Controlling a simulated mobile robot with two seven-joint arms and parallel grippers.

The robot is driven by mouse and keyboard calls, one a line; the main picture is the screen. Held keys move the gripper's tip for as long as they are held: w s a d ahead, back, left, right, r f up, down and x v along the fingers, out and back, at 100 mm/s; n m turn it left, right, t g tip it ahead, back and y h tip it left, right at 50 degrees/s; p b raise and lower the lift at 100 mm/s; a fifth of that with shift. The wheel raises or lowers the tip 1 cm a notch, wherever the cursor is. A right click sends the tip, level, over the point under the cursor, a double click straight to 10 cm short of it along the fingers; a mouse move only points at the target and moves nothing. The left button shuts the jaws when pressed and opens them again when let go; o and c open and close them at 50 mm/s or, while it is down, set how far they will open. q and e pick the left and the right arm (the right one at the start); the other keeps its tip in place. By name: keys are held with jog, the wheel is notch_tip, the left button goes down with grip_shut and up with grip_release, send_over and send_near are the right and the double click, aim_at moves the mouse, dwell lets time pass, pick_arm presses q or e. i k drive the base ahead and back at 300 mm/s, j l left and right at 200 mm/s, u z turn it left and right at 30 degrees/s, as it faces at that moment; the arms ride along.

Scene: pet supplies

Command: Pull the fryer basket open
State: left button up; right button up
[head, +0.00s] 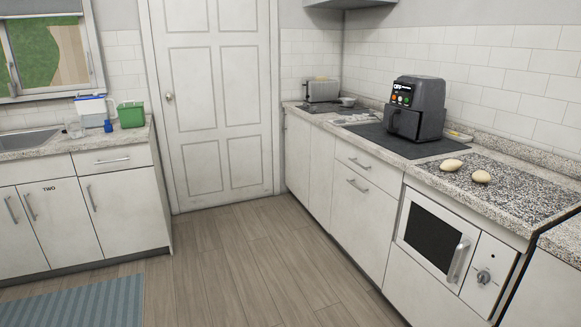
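A dark grey air fryer (427,95) stands on a black mat on the right counter in the head view. Its front panel has a lit display and coloured buttons. The fryer basket (404,124) is at the lower front, with a handle sticking out toward the left; it looks closed. Neither of my grippers is in view.
The right counter also holds a toaster (322,90), a small bowl (347,101) and two potato-like items (467,170). A built-in oven (435,245) sits below. A white door (215,100) is at the back. The wooden floor (250,265) between the counters is clear.

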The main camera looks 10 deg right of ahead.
aim_at(405, 122)
jog(key=i+j+z, duration=0.1)
jog(key=i+z, duration=0.2)
jog(key=i, duration=0.85)
jog(key=i+z, duration=0.35)
jog(key=i+j+z, duration=0.35)
jog(key=i, duration=0.15)
jog(key=i+j+z, duration=0.15)
jog(key=i+z, duration=0.25)
jog(key=i+j+z, duration=0.15)
jog(key=z, duration=0.25)
jog(key=j, duration=0.1)
